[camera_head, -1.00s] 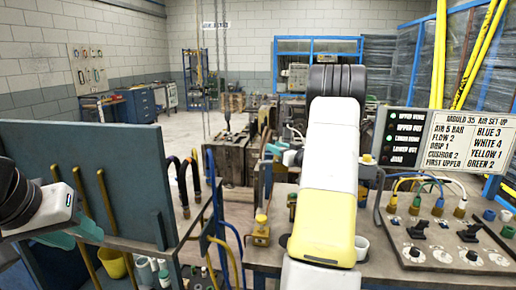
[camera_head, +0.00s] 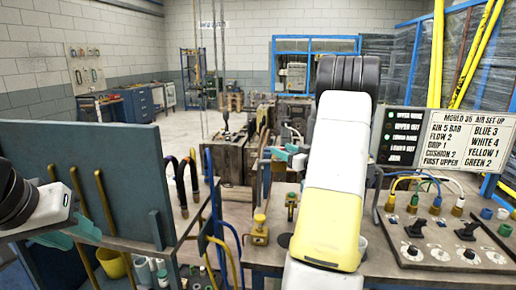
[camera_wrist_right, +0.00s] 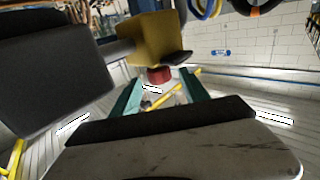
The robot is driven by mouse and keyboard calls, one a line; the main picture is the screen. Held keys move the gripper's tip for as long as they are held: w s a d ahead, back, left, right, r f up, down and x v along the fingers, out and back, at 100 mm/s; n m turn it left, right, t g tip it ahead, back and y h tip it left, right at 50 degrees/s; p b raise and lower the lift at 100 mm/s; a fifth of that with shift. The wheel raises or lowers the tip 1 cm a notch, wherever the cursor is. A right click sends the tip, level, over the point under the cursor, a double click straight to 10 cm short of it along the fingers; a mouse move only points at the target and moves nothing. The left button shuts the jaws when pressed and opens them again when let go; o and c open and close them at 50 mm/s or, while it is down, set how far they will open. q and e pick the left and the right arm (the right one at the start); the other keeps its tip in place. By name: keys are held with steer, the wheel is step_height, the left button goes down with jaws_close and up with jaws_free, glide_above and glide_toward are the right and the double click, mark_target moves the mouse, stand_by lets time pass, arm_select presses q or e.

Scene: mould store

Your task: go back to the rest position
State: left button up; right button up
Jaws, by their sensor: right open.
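My left gripper (camera_head: 72,234) has teal fingers and hangs at the left edge in the head view, in front of a blue-grey upright panel (camera_head: 95,180). Whether its fingers are apart is not clear. My right arm stands in the middle and hides part of the bench behind it. My right gripper (camera_head: 277,153) shows partly to the left of that arm. In the right wrist view its two teal fingers (camera_wrist_right: 162,98) are apart, with nothing gripped. A yellow block (camera_wrist_right: 150,40) with a red round part (camera_wrist_right: 159,75) appears beyond the fingers there.
A control panel (camera_head: 450,250) with knobs and coloured hoses stands at the right, below a lettered sign board (camera_head: 468,142). A yellow-topped fitting (camera_head: 260,230) is on the bench front. Black hoses (camera_head: 182,185) rise beside the left panel. Floor is open at the back left.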

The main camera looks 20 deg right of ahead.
steer(key=shift+v, duration=1.2)
